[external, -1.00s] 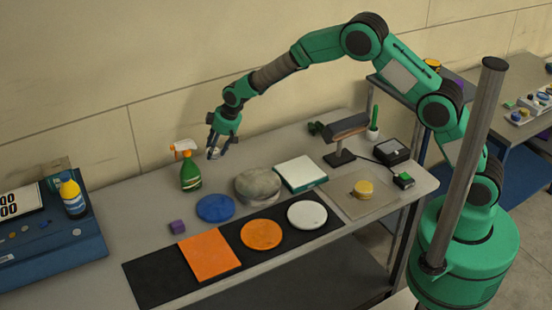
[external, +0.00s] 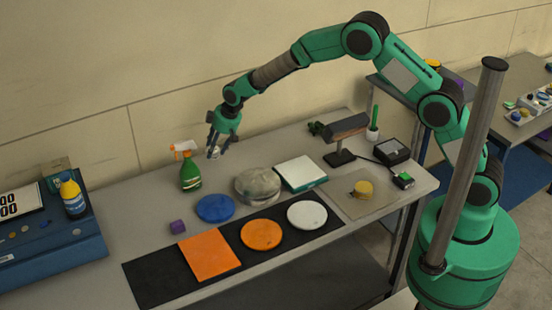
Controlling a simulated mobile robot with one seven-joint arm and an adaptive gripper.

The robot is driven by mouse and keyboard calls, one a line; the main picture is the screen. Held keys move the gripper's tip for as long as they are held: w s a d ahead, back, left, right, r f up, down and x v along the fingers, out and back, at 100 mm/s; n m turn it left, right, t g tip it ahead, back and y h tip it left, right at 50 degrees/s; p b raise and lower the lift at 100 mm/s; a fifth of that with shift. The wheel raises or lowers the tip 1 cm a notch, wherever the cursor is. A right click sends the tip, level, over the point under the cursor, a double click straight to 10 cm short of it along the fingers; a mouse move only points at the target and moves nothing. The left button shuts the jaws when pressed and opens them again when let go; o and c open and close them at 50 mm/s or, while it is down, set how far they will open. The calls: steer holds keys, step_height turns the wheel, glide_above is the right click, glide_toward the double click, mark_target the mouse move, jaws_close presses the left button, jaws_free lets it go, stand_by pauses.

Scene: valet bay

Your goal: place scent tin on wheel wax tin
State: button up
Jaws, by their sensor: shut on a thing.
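My gripper (external: 217,148) points down over the back of the grey bench, behind and right of the green spray bottle. It is shut on a small pale thing (external: 214,152), mostly hidden by the fingers; I cannot read whether it is the scent tin. No label for the wheel wax tin is readable. Round flat things in front of my gripper are a blue disc (external: 215,208), a mottled grey round piece (external: 258,187), an orange disc (external: 261,235) and a white disc (external: 307,215).
The green spray bottle (external: 190,173) stands close to my gripper. A white-topped box (external: 301,173), a lamp-like stand (external: 341,158) and a yellow round thing (external: 363,189) on a grey mat are to the right. A purple cube (external: 178,227) and an orange square (external: 209,257) lie in front.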

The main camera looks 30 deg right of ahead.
steer(key=s+d+r, duration=0.4)
steer(key=d, duration=0.6)
steer(key=s+d+r, duration=0.3)
steer(key=d+r, duration=0.1)
steer(key=d, duration=0.6)
steer(key=s+d+r+n+b, duration=0.1)
steer(key=s+d+r+n, duration=0.15)
steer(key=s+d, duration=1.15)
steer(key=s+d+f+g, duration=0.1)
steer(key=s+d, duration=0.4)
steer(key=s, duration=0.4)
steer(key=s+d+f, duration=0.1)
steer(key=s+d, duration=0.4)
steer(key=s, duration=0.3)
steer(key=s+d+f, duration=0.1)
steer(key=s+f, duration=0.3)
steer(key=s, duration=0.4)
steer(key=s+d+f+n+y+b, duration=0.1)
steer(key=s+f, duration=0.3)
steer(key=s, duration=0.3)
steer(key=shift+s+d+f, duration=0.25)
steer(key=shift+s, duration=0.1)
steer(key=shift+n, duration=0.25)
